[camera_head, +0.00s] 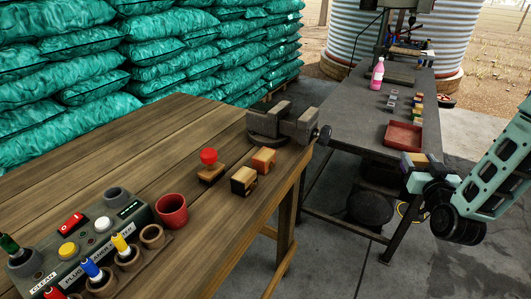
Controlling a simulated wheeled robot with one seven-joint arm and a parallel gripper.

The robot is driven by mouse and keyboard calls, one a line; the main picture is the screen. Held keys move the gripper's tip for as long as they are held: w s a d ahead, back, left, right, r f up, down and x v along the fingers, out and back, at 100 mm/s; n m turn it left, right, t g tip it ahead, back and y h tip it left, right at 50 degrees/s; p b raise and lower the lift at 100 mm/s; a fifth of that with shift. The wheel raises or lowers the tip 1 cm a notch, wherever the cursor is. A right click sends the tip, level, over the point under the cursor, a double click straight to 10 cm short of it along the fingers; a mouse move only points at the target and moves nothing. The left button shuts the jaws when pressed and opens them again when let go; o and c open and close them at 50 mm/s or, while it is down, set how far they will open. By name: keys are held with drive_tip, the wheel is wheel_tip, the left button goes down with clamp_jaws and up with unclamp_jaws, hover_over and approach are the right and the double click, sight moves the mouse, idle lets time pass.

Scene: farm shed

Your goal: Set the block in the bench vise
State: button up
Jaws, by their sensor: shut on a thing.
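The grey bench vise (283,124) stands at the far right corner of the wooden workbench (130,128). Its jaws face up and I see nothing between them. My gripper (419,163) is at the right, beside the near end of the grey metal table and well to the right of the vise. It is shut on a small tan and dark block (422,158), partly hidden by the fingers. An orange-brown block (263,160) and a tan and black block (243,181) sit on the workbench in front of the vise.
A red-knobbed stamp (209,166), a red cup (172,211) and a button panel (85,240) stand on the workbench. The metal table (350,128) bears a red tray (403,136), a pink bottle (377,74) and several small blocks. A floor gap separates bench and table.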

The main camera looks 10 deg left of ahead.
drive_tip(key=s+a+r+n+g+y, duration=0.25)
drive_tip(key=a+y, duration=0.25)
drive_tip(key=a, duration=0.8)
drive_tip(key=s+a+r+n+g+y, duration=0.15)
drive_tip(key=a+n+y, duration=0.3)
drive_tip(key=a, duration=0.85)
drive_tip(key=s+a+r+n+g+y, duration=0.3)
drive_tip(key=s+a, duration=0.5)
drive_tip(key=a, duration=0.2)
drive_tip(key=s+a+r+n+g+y+b, duration=0.1)
drive_tip(key=s+a+r+n+g+y, duration=0.2)
drive_tip(key=s+a, duration=0.4)
drive_tip(key=a+g+y, duration=0.1)
drive_tip(key=a, duration=0.2)
drive_tip(key=shift+s+a+n, duration=0.3)
drive_tip(key=shift+s, duration=0.1)
drive_tip(key=shift+f, duration=0.15)
wheel_tip(320, 180, down, 9)
drive_tip(key=shift+f+p, duration=0.2)
drive_tip(key=shift+p, duration=0.1)
drive_tip(key=shift+f+b, duration=0.25)
drive_tip(key=shift+b, duration=0.05)
